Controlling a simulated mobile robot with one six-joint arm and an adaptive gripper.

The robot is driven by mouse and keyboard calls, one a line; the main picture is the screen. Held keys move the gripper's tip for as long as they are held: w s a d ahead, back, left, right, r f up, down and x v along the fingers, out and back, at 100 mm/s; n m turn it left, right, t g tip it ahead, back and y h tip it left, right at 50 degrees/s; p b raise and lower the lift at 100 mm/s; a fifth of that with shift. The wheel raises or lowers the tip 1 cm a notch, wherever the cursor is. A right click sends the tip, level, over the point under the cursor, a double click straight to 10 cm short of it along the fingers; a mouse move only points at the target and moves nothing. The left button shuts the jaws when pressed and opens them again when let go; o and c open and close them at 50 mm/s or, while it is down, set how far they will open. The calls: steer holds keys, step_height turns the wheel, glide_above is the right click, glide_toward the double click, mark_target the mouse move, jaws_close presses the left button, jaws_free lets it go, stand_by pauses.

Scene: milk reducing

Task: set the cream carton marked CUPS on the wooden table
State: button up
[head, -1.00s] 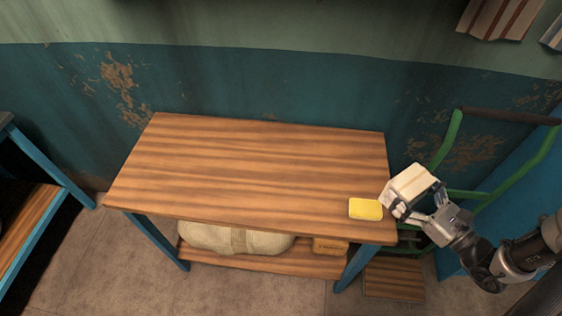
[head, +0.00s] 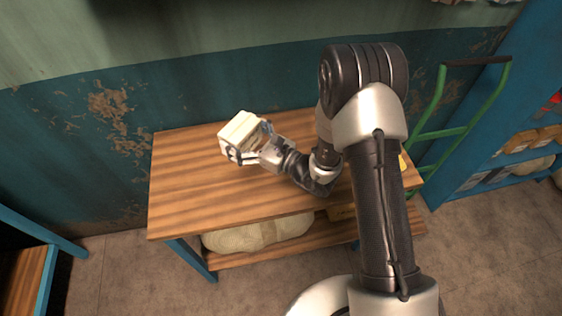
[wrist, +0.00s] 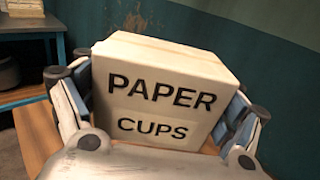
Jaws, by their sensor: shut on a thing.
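The cream carton (head: 239,133) is held in my gripper (head: 244,153), over the left part of the wooden table (head: 190,190). In the wrist view the carton (wrist: 165,85) fills the middle, with "PAPER CUPS" in dark letters on the face toward me. The fingers of my gripper (wrist: 160,112) sit on both its sides and are shut on it. The carton looks tilted in the head view. I cannot tell whether its underside touches the tabletop or is above it.
A yellow thing (head: 403,162) shows at the table's right end, mostly behind my arm. A pale sack (head: 255,233) lies on the shelf below. A green hand truck (head: 436,130) stands right of the table. The tabletop's left and front-left parts are bare.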

mark_target(224, 136)
steer(key=a, duration=0.3)
steer(key=s+a, duration=0.1)
steer(key=shift+a+r, duration=0.15)
steer(key=shift+r, duration=0.25)
steer(key=f+b, duration=0.1)
steer(key=f, duration=0.5)
steer(key=f+b, duration=0.1)
steer(key=f, duration=0.6)
steer(key=a+f+b, duration=0.1)
steer(key=f+b, duration=0.1)
steer(key=f, duration=0.5)
steer(key=shift+s, duration=0.15)
steer(key=shift+f, duration=0.15)
steer(key=o, duration=0.8)
steer(key=shift+o, duration=1.2)
steer(key=p+v, duration=0.1)
steer(key=v, duration=1.1)
steer(key=shift+d, duration=0.15)
